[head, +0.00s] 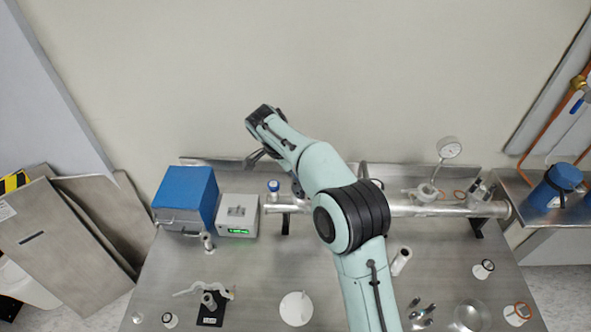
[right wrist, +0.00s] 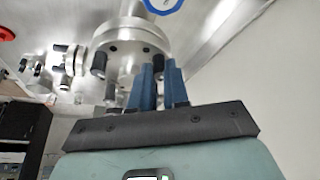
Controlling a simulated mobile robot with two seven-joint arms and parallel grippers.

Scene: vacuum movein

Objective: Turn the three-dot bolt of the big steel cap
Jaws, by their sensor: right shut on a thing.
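In the right wrist view, the big steel cap (right wrist: 128,57) is a round flange with dark-headed bolts (right wrist: 99,64) around its rim. My right gripper (right wrist: 159,72) has its blue fingers at the cap's right-hand edge, shut on a bolt there. The fingers hide most of that bolt, and its dots cannot be made out. In the head view, my right arm reaches up over the bench, and its forearm hides the cap. My left gripper is not in view.
A steel tube (head: 408,209) runs along the back of the bench (head: 250,285), with a dial gauge (head: 449,148) on it. A blue box (head: 184,198) and a grey controller (head: 238,216) stand at left. Loose parts and a white disc (head: 296,309) lie in front.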

